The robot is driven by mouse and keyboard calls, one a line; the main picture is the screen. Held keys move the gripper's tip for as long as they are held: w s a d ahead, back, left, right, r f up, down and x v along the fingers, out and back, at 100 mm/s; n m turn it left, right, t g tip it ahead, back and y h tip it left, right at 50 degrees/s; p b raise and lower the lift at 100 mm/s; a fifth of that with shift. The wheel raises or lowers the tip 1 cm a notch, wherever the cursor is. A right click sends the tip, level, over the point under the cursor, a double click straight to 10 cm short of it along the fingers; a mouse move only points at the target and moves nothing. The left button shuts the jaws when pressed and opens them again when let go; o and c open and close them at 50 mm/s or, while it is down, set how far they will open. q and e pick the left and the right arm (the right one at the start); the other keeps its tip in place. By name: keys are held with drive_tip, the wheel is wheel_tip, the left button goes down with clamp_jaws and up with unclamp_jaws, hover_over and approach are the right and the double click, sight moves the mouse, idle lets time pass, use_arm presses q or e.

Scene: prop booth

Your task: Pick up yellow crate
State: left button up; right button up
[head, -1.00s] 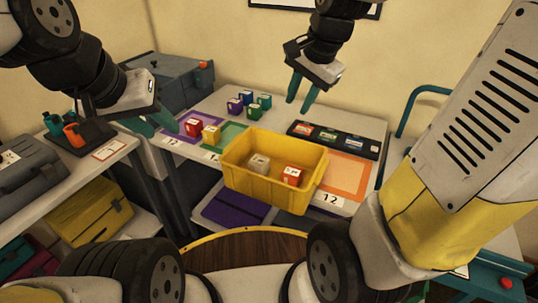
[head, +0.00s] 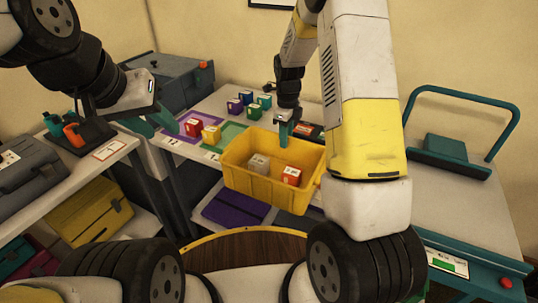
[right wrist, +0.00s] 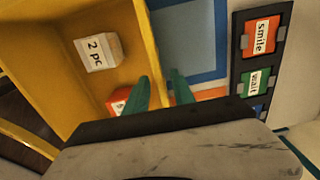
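The yellow crate (head: 250,187) sits at the front of the table, open at the top. It holds a pale labelled block (head: 258,164) and a red block (head: 291,175). My right gripper (head: 284,135) points down at the crate's back rim. In the right wrist view its teal fingers (right wrist: 162,92) are apart, one on the inner side of the crate wall (right wrist: 150,50) and one on the outer side. My left gripper (head: 153,122) is left of the crate, apart from it and empty, its teal fingers seemingly spread.
Red and yellow blocks (head: 202,131) stand on coloured mats left of the crate, with several small blocks (head: 248,103) behind. A black card rack (right wrist: 257,55) lies close behind the crate. A teal-handled cart (head: 460,210) stands right. A side table with a grey case (head: 30,165) stands left.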

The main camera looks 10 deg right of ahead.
hover_over(286, 161)
wheel_tip(286, 161, down, 6)
drive_tip(key=shift+w+r, duration=0.1)
drive_tip(key=shift+r, duration=0.05)
clamp_jaws()
idle(1.4)
